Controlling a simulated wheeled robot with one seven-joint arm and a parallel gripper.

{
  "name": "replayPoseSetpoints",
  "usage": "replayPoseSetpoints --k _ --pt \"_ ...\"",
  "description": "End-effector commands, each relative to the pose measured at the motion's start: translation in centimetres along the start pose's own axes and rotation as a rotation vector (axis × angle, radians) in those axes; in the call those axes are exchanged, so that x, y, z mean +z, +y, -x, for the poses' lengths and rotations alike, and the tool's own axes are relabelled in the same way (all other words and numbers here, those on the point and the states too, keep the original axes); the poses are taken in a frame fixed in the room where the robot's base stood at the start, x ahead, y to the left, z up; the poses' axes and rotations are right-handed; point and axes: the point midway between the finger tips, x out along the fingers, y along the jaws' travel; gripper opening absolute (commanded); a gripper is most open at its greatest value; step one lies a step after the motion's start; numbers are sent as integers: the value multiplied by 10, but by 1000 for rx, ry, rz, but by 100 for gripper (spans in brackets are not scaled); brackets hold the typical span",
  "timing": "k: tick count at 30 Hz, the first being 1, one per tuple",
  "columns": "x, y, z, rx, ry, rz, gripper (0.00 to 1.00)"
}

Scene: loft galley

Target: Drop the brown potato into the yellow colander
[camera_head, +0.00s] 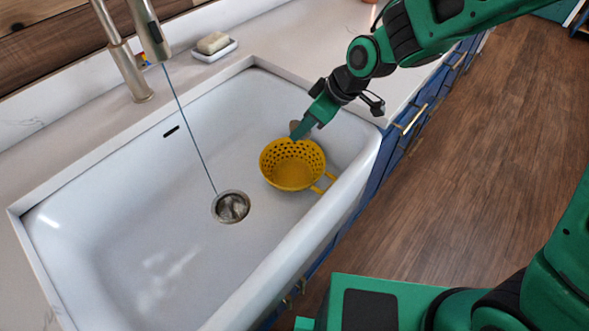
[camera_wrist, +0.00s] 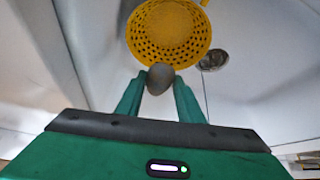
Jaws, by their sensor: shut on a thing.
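The yellow colander (camera_head: 275,172) stands in the white sink, right of the drain, with a handle toward the sink's front wall. My gripper (camera_head: 297,132) is at the colander's far rim in the head view, pointing down. In the wrist view, my gripper's two green fingers (camera_wrist: 158,86) are shut on the brown potato (camera_wrist: 160,76), which looks grey-brown and rounded. There the potato overlaps the near edge of the colander (camera_wrist: 135,40). The colander's inside shows no other item. The exact height of the potato over the rim cannot be told.
The white sink (camera_head: 110,225) has raised walls around the colander. The metal drain (camera_head: 231,207) lies to the left, and a blue line runs down to it from the faucet (camera_head: 130,70). A soap bar (camera_head: 213,42) sits on a dish on the back counter. The left sink floor is clear.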

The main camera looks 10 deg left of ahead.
Motion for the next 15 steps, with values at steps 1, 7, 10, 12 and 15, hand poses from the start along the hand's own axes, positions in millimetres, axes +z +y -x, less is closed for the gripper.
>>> replayPoseSetpoints --k 1,7,10,12,15 --pt "0 -1 -1 -1 0 1 11" --pt "6 -2 -13 -4 -2 2 11" --pt "11 -3 -23 -5 -3 3 11" --pt "15 -3 -30 -4 -2 4 11" --pt "20 -3 -39 -4 -1 4 11"
